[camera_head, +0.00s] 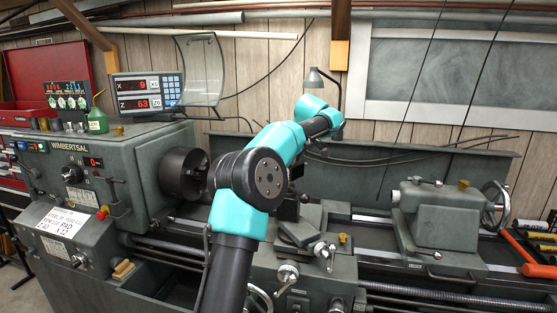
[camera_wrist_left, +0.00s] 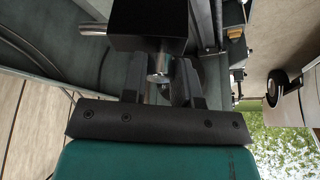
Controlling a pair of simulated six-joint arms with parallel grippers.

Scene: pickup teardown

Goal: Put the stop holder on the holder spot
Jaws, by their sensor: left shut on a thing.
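My left gripper (camera_wrist_left: 159,72) is in the left wrist view, its two dark fingers closed around a shiny metal stub. The stub joins a black block (camera_wrist_left: 150,18), which appears to be the stop holder, beyond the fingertips. A silver rod (camera_wrist_left: 93,29) sticks out of its left side. In the head view my left arm reaches over the lathe, and its gripper and the held block are largely hidden behind the arm. I cannot make out the holder spot in either view. My right gripper is not in view.
The chuck (camera_head: 184,173) stands left of my arm, and the tailstock (camera_head: 445,222) stands right on the bed. The carriage (camera_head: 310,265) is below the arm. A clear guard (camera_head: 201,70) and a lamp (camera_head: 317,78) rise behind. An orange-handled tool (camera_head: 518,248) lies at right.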

